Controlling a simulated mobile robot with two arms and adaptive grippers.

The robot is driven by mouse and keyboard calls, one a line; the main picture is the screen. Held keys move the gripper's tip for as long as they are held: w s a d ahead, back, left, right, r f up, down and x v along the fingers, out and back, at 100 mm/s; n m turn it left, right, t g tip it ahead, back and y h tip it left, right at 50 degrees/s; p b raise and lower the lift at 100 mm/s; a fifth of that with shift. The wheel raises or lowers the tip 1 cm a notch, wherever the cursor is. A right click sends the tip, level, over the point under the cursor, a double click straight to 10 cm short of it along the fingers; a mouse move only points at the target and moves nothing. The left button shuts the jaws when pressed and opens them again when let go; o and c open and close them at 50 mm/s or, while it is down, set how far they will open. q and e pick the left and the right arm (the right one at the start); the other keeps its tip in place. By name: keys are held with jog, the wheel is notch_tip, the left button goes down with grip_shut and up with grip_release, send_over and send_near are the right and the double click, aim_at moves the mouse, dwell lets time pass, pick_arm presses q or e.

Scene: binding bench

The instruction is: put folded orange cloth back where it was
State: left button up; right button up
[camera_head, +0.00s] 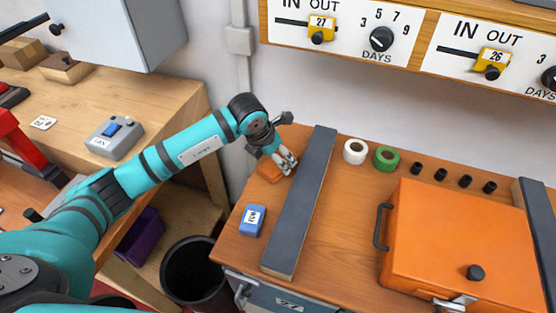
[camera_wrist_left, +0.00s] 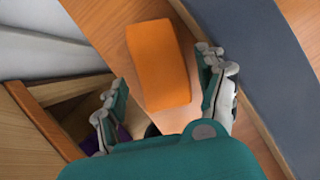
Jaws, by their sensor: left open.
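The folded orange cloth (camera_head: 270,172) lies on the wooden bench top at its back left corner, left of a long dark grey bar. In the left wrist view the cloth (camera_wrist_left: 159,64) shows as a plain orange block, ahead of and between the fingers. My left gripper (camera_head: 284,160) is just above and beside the cloth, partly covering it in the head view. Its fingers (camera_wrist_left: 164,95) are spread apart with nothing held between them. I cannot tell whether either finger touches the cloth. My right gripper is not in view.
The dark grey bar (camera_head: 299,208) stands close to the right of the cloth. A blue box (camera_head: 252,221) lies nearer the front. White tape (camera_head: 355,151), green tape (camera_head: 386,158) and an orange case (camera_head: 465,245) are further right. A black bin (camera_head: 192,271) stands below, left of the bench.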

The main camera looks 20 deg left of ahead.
pick_arm(q)
jog(key=b+v, duration=0.1)
jog(key=v, duration=0.8)
